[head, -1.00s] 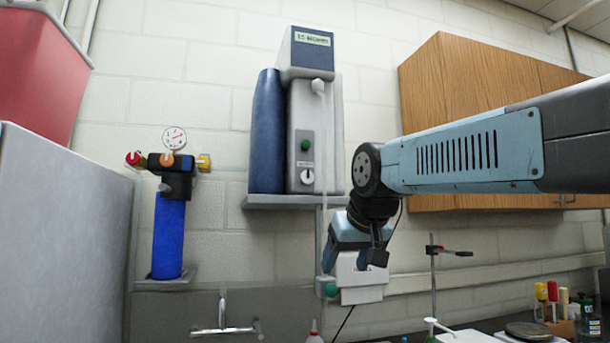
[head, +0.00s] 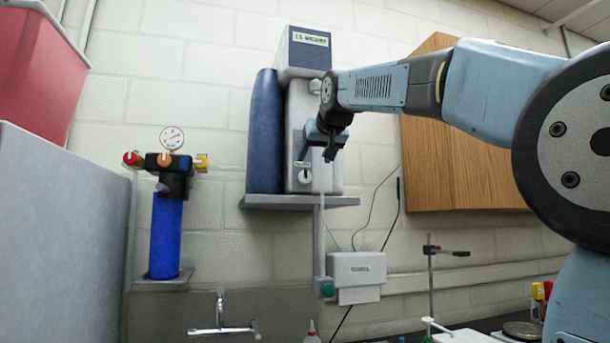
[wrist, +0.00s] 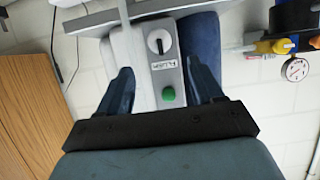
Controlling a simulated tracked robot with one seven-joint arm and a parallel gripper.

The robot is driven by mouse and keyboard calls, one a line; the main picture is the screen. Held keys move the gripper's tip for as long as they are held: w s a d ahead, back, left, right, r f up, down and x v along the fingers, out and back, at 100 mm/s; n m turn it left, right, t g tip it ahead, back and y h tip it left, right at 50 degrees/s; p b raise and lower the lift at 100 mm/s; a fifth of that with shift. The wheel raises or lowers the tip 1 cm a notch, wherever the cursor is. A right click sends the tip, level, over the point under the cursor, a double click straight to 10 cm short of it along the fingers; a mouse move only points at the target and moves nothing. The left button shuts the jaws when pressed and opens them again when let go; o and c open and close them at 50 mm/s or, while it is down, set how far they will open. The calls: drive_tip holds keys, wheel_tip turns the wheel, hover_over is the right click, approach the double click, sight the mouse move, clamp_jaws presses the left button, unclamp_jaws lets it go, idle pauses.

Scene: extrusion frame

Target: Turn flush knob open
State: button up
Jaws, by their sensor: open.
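The flush knob (head: 305,176) is a white dial on the grey front panel of the wall unit (head: 297,120). In the wrist view the knob (wrist: 160,41) shows a dark pointer line, roughly along the picture's vertical, beside a label that seems to read FLUSH. A green button (wrist: 168,95) lies closer to my gripper on the same panel. My gripper (wrist: 162,73) is open and empty, its fingers apart on either side of the panel strip. In the head view my gripper (head: 304,151) is just above the knob and hides the green button. Contact cannot be told.
A dark blue cylinder (head: 264,130) stands against the unit's left side on a grey shelf (head: 290,201). A white tube runs down past the panel's right. A blue filter with gauge (head: 167,230) is left; a wooden cabinet (head: 455,165) is right.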

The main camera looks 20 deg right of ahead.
sight(305, 175)
drive_tip(key=x, duration=0.9)
drive_tip(key=shift+w+f, duration=0.15)
drive_tip(key=shift+w, duration=0.1)
